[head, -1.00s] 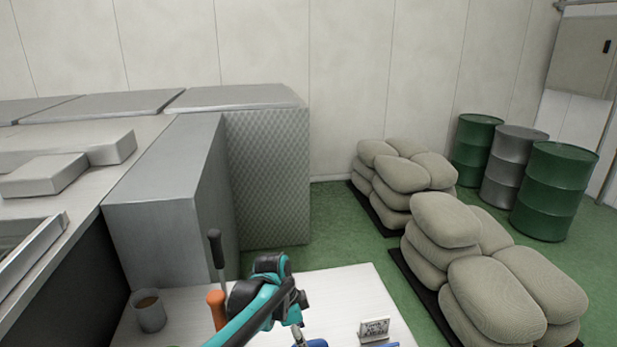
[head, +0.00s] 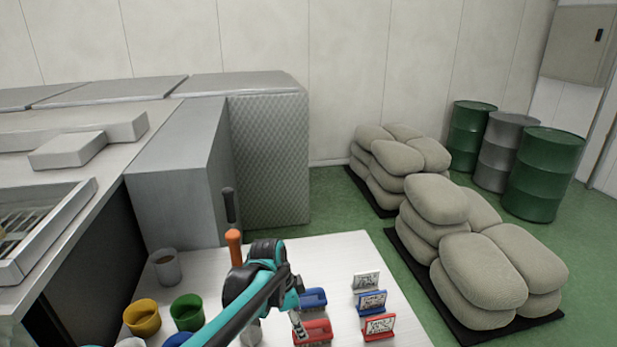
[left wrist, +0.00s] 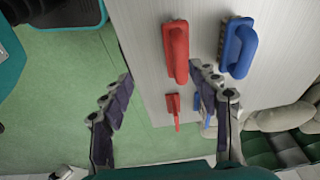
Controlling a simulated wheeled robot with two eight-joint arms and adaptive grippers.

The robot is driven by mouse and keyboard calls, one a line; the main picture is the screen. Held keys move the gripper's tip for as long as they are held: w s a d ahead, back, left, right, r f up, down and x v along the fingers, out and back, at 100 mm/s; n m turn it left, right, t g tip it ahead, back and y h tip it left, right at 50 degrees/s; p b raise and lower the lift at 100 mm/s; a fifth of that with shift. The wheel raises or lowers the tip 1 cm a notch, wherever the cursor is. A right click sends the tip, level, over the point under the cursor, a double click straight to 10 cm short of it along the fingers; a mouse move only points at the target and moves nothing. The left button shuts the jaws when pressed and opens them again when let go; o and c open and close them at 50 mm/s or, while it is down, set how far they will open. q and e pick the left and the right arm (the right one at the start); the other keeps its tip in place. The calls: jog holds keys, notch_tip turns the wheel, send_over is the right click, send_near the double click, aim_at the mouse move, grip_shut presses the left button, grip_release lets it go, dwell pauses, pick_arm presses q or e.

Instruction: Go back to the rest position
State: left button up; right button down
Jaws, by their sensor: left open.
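My left arm, teal and black, comes in from the lower left over the white table (head: 345,252) in the head view, bent at the elbow. My left gripper (left wrist: 161,73) is open and empty in the left wrist view, its fingers spread wide. A red brush (left wrist: 175,52) lies by its right fingertip, and a blue brush (left wrist: 238,48) lies further right. The head view also shows the red brush (head: 316,333) and the blue brush (head: 314,297), partly behind my arm. My right gripper is not in view.
A yellow cup (head: 142,318), a green cup (head: 187,312) and a grey mug (head: 166,267) stand left. An orange-handled tool (head: 234,247) rises behind my arm. Stacked sacks (head: 480,280) lie right.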

pick_arm(q)
jog(key=s+a+f+n+t+y+b, duration=0.2)
jog(key=s+a+n+t+b, duration=0.4)
jog(key=s+a+n, duration=0.9)
jog(key=s, duration=0.4)
jog(key=shift+f+y+b, duration=0.2)
jog(key=shift+y+b, duration=0.1)
